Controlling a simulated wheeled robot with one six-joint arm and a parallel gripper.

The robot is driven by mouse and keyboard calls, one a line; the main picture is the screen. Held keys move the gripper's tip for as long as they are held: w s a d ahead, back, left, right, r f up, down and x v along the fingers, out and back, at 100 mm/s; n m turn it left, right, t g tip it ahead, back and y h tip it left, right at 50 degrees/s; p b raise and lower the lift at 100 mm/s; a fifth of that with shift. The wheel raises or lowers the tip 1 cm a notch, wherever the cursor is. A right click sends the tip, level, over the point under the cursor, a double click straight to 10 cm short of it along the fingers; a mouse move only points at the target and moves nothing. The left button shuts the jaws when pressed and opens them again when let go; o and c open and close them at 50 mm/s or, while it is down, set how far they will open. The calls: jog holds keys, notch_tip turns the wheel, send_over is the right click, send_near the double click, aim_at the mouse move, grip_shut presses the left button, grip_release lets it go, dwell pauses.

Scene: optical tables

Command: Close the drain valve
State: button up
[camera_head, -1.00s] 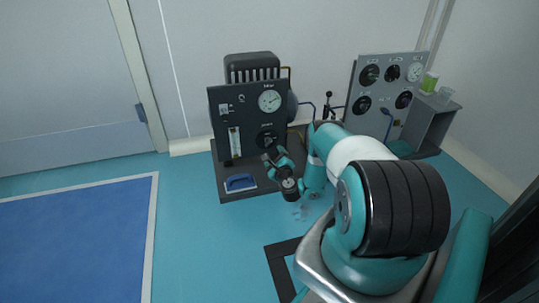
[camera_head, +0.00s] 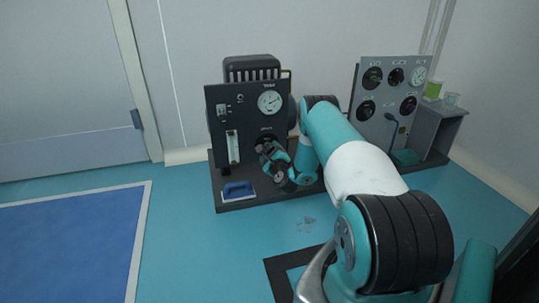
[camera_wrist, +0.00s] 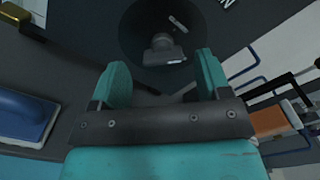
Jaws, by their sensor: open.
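My gripper (camera_head: 266,150) is in front of the lower right of the dark panel (camera_head: 218,125) on the left-hand unit. In the wrist view my gripper (camera_wrist: 160,75) is open, with its two teal fingers apart and nothing between them. A dark round knob or dial (camera_wrist: 138,28) with a grey raised piece at its middle lies just beyond the fingertips; they look apart from it.
A pressure gauge (camera_head: 270,102) sits higher on the panel. A blue-handled block (camera_head: 238,190) lies on the unit's base; it also shows in the wrist view (camera_wrist: 22,115). A second grey panel (camera_head: 390,88) with knobs stands to the right. Open floor lies in front.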

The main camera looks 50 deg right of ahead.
jog(key=shift+b+x, duration=0.35)
jog(key=shift+x, duration=0.55)
jog(key=shift+d+r, duration=0.1)
jog(key=shift+c, duration=0.2)
jog(key=c, duration=0.9)
